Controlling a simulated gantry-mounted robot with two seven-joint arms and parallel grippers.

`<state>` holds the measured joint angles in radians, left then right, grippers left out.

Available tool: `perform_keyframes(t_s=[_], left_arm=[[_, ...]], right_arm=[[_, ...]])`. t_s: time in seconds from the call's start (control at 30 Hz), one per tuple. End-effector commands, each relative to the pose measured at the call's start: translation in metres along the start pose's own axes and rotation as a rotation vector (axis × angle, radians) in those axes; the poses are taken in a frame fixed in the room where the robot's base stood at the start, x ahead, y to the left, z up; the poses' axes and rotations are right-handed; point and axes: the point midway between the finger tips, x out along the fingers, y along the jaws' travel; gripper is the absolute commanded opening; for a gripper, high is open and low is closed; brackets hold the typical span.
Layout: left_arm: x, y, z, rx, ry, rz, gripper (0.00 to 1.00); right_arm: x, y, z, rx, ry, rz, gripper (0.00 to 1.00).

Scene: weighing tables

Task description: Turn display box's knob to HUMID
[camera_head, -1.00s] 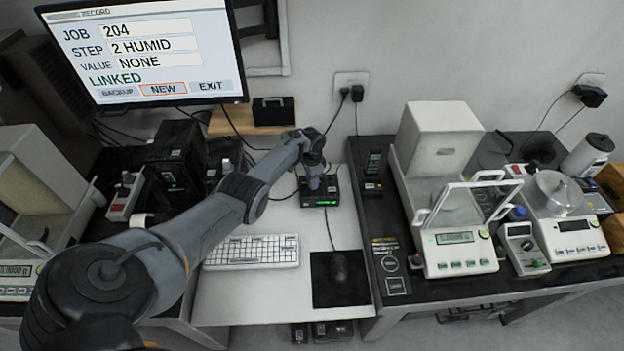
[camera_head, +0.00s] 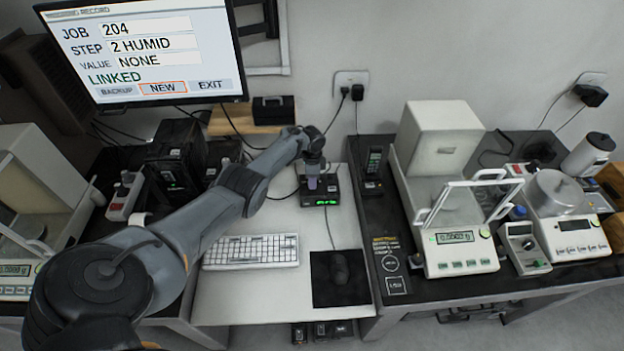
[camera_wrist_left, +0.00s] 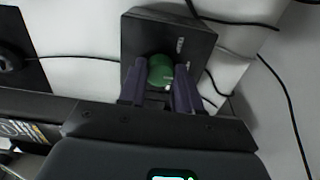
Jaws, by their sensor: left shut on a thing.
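The display box (camera_head: 334,187) is a small black box with a lit green display, on the white desk behind the keyboard. In the left wrist view the black box (camera_wrist_left: 196,38) shows from above, with a round green knob (camera_wrist_left: 160,68) on its top and small pale marks beside the knob. My left gripper (camera_head: 313,183) is over the box. In the left wrist view the purple fingers of my left gripper (camera_wrist_left: 160,88) are shut on the knob, one on each side. The mark texts are too small to read. My right gripper is not in view.
The monitor (camera_head: 145,50) reads STEP 2 HUMID, VALUE NONE, LINKED. A keyboard (camera_head: 251,251) and a mouse (camera_head: 339,270) on a black pad lie in front of the box. A handset (camera_head: 373,165) stands right of it, then a balance (camera_head: 455,240). Cables run around the box.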

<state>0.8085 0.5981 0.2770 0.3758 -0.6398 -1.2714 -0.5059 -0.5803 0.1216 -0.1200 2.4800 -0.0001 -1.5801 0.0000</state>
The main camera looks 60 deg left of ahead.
Motion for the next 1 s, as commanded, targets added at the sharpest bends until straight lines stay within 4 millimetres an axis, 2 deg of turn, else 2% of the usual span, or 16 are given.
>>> perform_keyframes(t_s=[0.07,0.1,0.23,0.5,0.63,0.77,1.0], left_arm=[[0.0,0.0,0.0,-0.001,0.0,0.0,0.03],[0.0,0.0,0.0,-0.001,0.0,0.0,0.38],[0.0,0.0,0.0,-0.001,0.0,0.0,0.58],[0.0,0.0,0.0,-0.001,0.0,0.0,0.59],[-0.006,0.0,0.0,-0.002,0.001,0.0,0.59],[-0.023,-0.001,0.0,-0.001,0.001,-0.001,0.59],[-0.065,-0.001,0.0,0.0,0.002,-0.002,0.59]], right_arm=[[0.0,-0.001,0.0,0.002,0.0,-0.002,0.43],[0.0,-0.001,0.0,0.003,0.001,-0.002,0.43],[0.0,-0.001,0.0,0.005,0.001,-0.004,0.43],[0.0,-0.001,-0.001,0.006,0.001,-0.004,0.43],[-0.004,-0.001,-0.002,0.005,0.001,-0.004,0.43],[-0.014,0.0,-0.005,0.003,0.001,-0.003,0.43],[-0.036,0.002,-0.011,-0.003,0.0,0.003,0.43]])
